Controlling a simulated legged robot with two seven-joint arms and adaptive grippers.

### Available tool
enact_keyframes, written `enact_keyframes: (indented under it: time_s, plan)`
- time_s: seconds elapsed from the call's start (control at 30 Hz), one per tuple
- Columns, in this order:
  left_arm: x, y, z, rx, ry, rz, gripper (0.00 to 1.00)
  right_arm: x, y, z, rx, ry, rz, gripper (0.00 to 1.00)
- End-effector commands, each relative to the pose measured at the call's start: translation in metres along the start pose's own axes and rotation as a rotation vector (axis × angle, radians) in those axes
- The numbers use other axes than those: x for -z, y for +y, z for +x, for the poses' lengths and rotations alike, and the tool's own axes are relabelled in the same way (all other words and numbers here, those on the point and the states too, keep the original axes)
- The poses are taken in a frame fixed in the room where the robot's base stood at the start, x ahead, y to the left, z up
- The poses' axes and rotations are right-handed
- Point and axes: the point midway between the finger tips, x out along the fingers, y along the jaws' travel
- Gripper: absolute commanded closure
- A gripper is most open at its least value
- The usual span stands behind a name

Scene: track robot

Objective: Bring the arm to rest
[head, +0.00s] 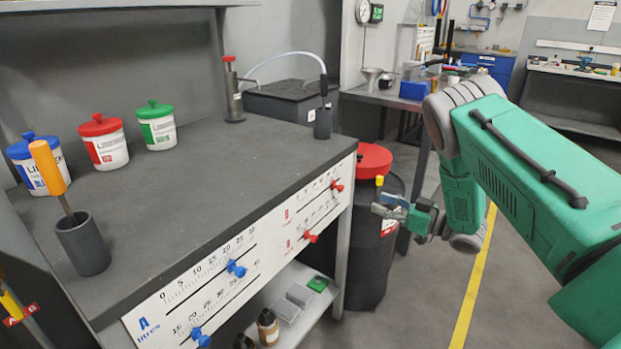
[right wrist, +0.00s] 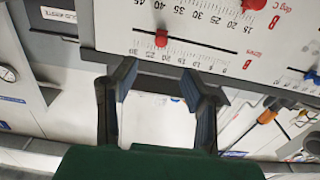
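My right arm (head: 530,165) is green and grey and reaches in from the right of the head view. Its gripper (head: 388,206) hangs in front of the bench's right end, near the red-lidded drum. In the right wrist view the gripper (right wrist: 160,88) has its two blue-padded fingers spread apart with nothing held between them. The slider panel (right wrist: 130,28) shows upside down beyond the fingertips. My left gripper is not in view.
The dark bench (head: 190,190) carries three lidded tubs and an orange-handled tool (head: 48,168) in a cup. Its front panel (head: 250,258) has blue and red sliders. The red-lidded drum (head: 374,160) stands at its right end. Floor with a yellow line (head: 470,290) is clear.

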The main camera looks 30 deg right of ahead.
Motion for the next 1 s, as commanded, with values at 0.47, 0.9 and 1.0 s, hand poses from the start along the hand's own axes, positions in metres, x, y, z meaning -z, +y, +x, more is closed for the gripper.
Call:
enact_keyframes:
  time_s: [0.47,0.9,1.0]
  plan:
    - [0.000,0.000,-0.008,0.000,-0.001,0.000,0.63,-0.094,-0.091,0.017,-0.230,-0.361,0.116,0.60]
    - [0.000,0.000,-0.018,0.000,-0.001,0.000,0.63,-0.189,-0.321,-0.153,-0.302,-1.304,0.247,0.60]
    - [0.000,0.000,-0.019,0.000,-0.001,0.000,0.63,-0.186,-0.346,-0.184,-0.289,-1.421,0.250,0.60]
